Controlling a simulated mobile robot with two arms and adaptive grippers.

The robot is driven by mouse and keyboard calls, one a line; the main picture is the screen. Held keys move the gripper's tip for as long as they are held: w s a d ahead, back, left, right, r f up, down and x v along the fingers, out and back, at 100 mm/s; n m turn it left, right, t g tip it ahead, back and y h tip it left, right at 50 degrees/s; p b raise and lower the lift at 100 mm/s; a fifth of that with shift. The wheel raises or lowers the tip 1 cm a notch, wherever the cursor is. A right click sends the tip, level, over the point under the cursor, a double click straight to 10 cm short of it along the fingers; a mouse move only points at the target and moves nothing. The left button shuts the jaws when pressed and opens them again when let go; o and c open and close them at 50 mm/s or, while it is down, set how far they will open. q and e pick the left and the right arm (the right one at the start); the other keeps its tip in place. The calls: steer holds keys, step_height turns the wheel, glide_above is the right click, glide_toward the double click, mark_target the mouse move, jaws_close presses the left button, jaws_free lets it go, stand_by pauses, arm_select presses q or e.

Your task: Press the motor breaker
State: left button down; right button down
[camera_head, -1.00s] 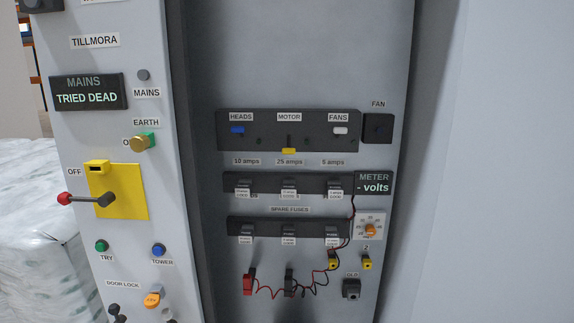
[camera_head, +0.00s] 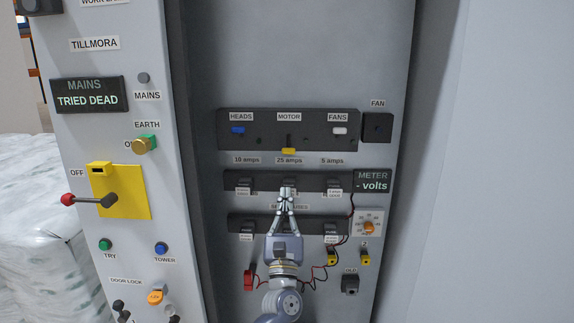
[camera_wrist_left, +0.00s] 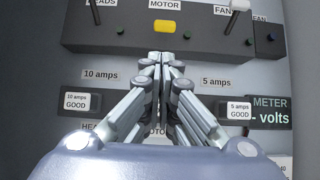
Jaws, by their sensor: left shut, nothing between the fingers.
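The motor breaker (camera_head: 288,151) is a yellow lever under the MOTOR label on a dark breaker strip (camera_head: 263,130). It sits lower than the blue HEADS lever (camera_head: 238,130) and the white FANS lever (camera_head: 340,131). In the left wrist view the yellow motor lever (camera_wrist_left: 169,28) is just beyond my fingertips. My left gripper (camera_head: 288,188) is shut and empty, pointing up, with its tips below the motor lever in the picture and over the middle upper fuse. It also shows in the left wrist view (camera_wrist_left: 160,58). Whether it touches anything is unclear. My right gripper is not in view.
Two fuse rows lie below the breakers, with a meter display (camera_head: 373,182) and a dial (camera_head: 368,224) to their right. Red and black leads (camera_head: 318,273) hang below. A yellow switch plate with a red-tipped handle (camera_head: 108,200) is on the left panel.

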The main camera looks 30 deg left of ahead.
mark_target(289, 143)
arm_select(q)
steer(key=shift+w+r, duration=0.1)
steer(key=p+x, duration=0.3)
steer(key=x, duration=0.6)
steer(key=shift+w+r, duration=0.2)
steer(key=shift+w, duration=0.1)
steer(key=shift+a+p, duration=0.15)
steer(key=shift+p, duration=0.2)
